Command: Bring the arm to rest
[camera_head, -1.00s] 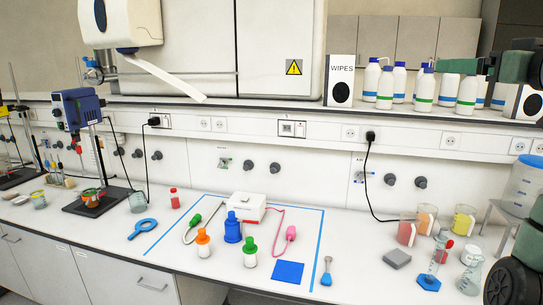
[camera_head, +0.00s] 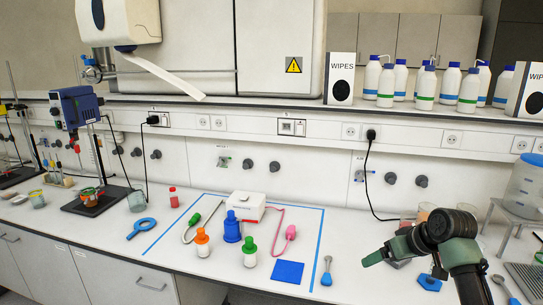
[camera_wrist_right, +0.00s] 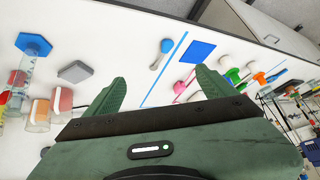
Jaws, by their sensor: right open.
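My right gripper (camera_head: 374,257) is over the right part of the bench, pointing left, with my green arm bent behind it. In the right wrist view its two green fingers (camera_wrist_right: 161,77) are spread apart, with nothing between them but bench surface. White bottles with blue caps, such as the one with a green band (camera_head: 469,91), stand upright on the shelf (camera_head: 300,108), well away from the gripper. My left gripper is not in view.
Juice beakers (camera_head: 426,211) stand behind my right arm, partly hidden. A blue hexagonal base (camera_head: 429,282) is below it; a grey block (camera_wrist_right: 74,72) lies nearby. A stand (camera_head: 510,213) is at right.

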